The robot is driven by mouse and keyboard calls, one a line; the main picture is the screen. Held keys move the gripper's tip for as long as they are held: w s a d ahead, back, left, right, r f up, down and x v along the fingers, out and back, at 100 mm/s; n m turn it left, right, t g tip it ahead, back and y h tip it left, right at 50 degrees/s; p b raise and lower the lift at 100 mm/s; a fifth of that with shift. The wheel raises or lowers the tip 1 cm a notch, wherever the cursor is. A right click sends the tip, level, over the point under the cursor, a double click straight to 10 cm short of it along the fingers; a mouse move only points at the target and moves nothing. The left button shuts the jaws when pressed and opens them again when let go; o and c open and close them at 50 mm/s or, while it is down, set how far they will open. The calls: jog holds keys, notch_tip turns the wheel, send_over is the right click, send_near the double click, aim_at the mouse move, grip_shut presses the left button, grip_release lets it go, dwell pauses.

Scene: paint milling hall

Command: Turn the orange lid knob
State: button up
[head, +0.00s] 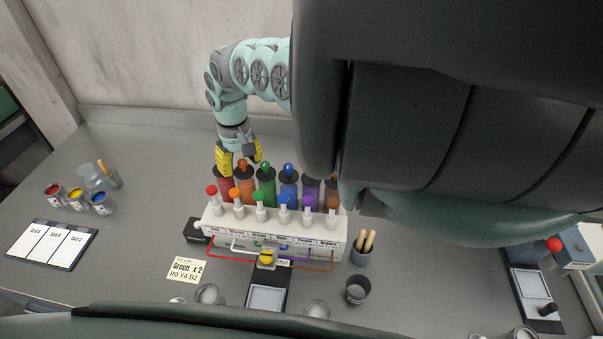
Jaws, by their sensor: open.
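The orange lid knob (242,163) tops a dark-lidded orange canister (244,189) in the back row of a white paint dispenser (290,232). My gripper (241,160) hangs above this row, pointing down, with its yellow fingers apart. In the picture the orange knob shows between the fingers; I cannot tell whether either finger touches it. The left finger overlaps the red canister (225,187) and hides its lid top. The right finger is close to the green lid knob (265,169).
A blue lid knob (288,170) and a purple canister (309,190) stand to the right. Small coloured knobs (234,193) line the dispenser's front. Cups (358,290) and a note (187,270) lie in front. Paint cans (77,198) stand left. My body hides the upper right.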

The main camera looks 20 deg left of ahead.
aim_at(242, 161)
jog(key=shift+w+d, duration=0.15)
notch_tip(242, 161, up, 12)
dwell(0.6)
dwell(0.4)
